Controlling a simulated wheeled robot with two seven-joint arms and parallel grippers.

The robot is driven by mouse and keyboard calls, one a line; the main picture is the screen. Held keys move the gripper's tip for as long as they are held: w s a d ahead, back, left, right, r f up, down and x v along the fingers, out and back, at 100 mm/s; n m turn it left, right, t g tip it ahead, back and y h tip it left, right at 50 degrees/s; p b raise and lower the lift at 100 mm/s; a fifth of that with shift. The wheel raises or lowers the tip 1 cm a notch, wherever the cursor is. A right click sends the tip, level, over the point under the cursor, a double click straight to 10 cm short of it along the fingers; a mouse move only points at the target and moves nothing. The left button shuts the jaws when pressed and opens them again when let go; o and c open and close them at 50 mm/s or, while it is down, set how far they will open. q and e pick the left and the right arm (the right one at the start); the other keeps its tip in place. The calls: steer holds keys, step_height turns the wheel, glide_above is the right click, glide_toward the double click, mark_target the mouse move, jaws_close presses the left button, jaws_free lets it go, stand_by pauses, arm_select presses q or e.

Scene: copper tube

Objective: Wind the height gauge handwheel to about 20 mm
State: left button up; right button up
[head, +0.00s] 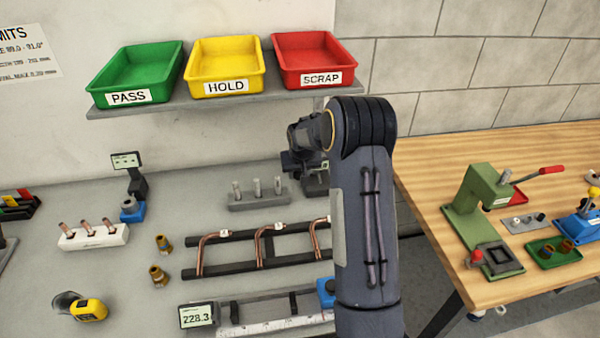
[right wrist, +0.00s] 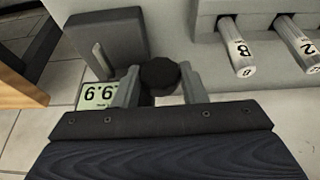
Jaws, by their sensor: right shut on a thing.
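The height gauge shows in the right wrist view as a dark grey block (right wrist: 108,40) with a small display (right wrist: 98,95). The digits appear upside down and seem to read 9.9; a finger covers the display's edge. The black round handwheel (right wrist: 160,75) sits between the fingers of my right gripper (right wrist: 160,90), which is shut on it. In the head view, my right gripper (head: 300,163) is at the dark gauge (head: 318,181), mostly hidden behind my right arm. My left gripper is in neither view.
A grey block with several numbered pins (head: 258,199) stands just left of the gauge. A rack with copper tubes (head: 240,265) lies in front. Green, yellow and red bins (head: 226,68) stand on the shelf above. A wooden table (head: 480,150) is on the right.

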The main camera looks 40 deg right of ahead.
steer(key=o, duration=1)
steer(key=shift+s+a+r, duration=0.1)
steer(key=shift+s+r, duration=0.05)
steer(key=shift+r, duration=0.4)
steer(key=b+v, duration=0.2)
steer(key=v, duration=0.4)
steer(key=shift+s+r, duration=0.2)
steer(key=shift+r, duration=0.1)
steer(key=shift+a, duration=0.1)
